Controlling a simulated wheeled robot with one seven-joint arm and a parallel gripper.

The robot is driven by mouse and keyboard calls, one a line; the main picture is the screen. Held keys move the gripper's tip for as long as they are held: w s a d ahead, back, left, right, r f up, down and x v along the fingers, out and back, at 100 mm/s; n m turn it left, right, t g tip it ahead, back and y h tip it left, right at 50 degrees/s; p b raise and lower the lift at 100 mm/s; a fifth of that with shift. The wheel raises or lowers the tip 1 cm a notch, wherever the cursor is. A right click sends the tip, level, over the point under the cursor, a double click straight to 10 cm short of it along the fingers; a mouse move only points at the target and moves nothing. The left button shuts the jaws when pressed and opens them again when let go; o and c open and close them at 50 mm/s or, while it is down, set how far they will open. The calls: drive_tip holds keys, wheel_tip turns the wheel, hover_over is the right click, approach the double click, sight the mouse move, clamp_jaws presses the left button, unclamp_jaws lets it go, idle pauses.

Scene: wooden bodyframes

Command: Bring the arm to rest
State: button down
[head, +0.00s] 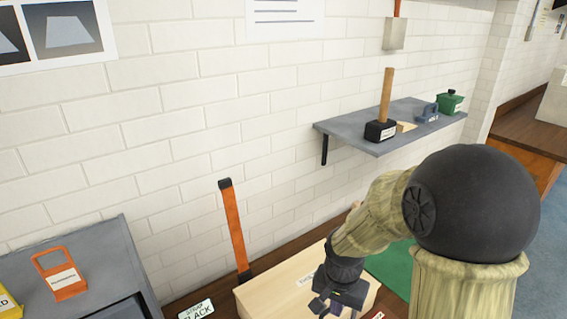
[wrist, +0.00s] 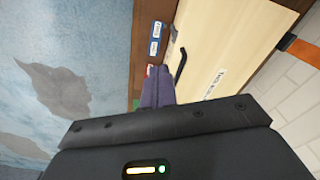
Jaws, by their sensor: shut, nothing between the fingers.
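My arm reaches in from the right of the head view, with its black joint and wood-patterned links in front of the wall. My gripper (head: 325,306) is low in that view, over or in front of a pale wooden box (head: 262,292); I cannot tell the exact gap. In the wrist view my gripper (wrist: 157,75) has its dark fingers together and empty. The pale wooden surface (wrist: 225,45), with a white label and a thin black bar, lies beyond the fingertips.
A grey wall shelf (head: 345,135) holds a mallet (head: 385,105), a blue item (head: 428,113) and a green container (head: 450,102). An orange strip (head: 236,230) stands behind the box. An orange-handled tag (head: 62,276) lies on a grey surface at left. Blue floor (wrist: 60,60) is open.

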drive_tip(key=s+d+r+n+t, duration=0.1)
drive_tip(key=s+d+r+n, duration=0.1)
drive_tip(key=s+n, duration=0.3)
drive_tip(key=shift+s+d+r+n+t+b, duration=0.2)
drive_tip(key=shift+s+d+n+t+b, duration=0.2)
drive_tip(key=shift+d, duration=0.15)
idle(1.1)
